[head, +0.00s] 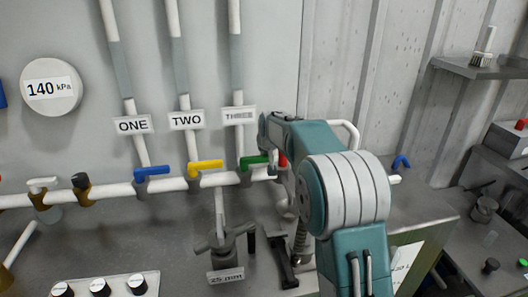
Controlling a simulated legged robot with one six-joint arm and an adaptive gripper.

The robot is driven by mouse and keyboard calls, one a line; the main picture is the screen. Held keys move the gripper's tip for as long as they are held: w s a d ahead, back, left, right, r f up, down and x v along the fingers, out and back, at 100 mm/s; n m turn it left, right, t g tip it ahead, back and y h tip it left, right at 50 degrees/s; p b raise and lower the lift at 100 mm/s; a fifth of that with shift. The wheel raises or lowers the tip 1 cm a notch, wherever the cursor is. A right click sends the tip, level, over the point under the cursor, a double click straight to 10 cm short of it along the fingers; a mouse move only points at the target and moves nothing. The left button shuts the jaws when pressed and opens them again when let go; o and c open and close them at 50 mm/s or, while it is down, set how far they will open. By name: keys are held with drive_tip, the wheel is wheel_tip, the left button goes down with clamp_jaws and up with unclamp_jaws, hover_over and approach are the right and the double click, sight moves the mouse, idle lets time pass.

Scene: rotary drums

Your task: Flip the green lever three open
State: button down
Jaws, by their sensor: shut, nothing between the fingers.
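The green lever (254,161) sits on the white horizontal pipe, below the label plate THREE (238,115). Its handle lies roughly along the pipe, pointing right, and its right end is close to a red part (282,160). My teal and white arm rises from the lower right and reaches up and left, just right of the green lever. I cannot tell whether anything of mine touches the lever.
The blue lever (152,171) and yellow lever (205,166) stand left on the same pipe (105,191). A round 140 kPa gauge (52,88) hangs at the upper left. A grey multi-arm fitting (226,243) and a black upright part (283,262) stand on the bench below.

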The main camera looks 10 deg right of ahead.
drive_tip(key=shift+s, duration=0.1)
drive_tip(key=shift+s+m+g+h, duration=0.15)
drive_tip(key=shift+s+m+h, duration=0.55)
drive_tip(key=shift+m, duration=0.35)
drive_tip(key=shift+s+m+g+h, duration=0.15)
drive_tip(key=shift+s+m+h, duration=0.4)
drive_tip(key=shift+m+h, duration=0.4)
drive_tip(key=s+a+m+g+h, duration=0.4)
drive_tip(key=s+a+m+g, duration=0.1)
drive_tip(key=m, duration=0.8)
drive_tip(key=shift+s+a+g, duration=0.25)
drive_tip(key=shift+s+g, duration=0.15)
drive_tip(key=shift+g, duration=0.4)
drive_tip(key=shift+a, duration=0.1)
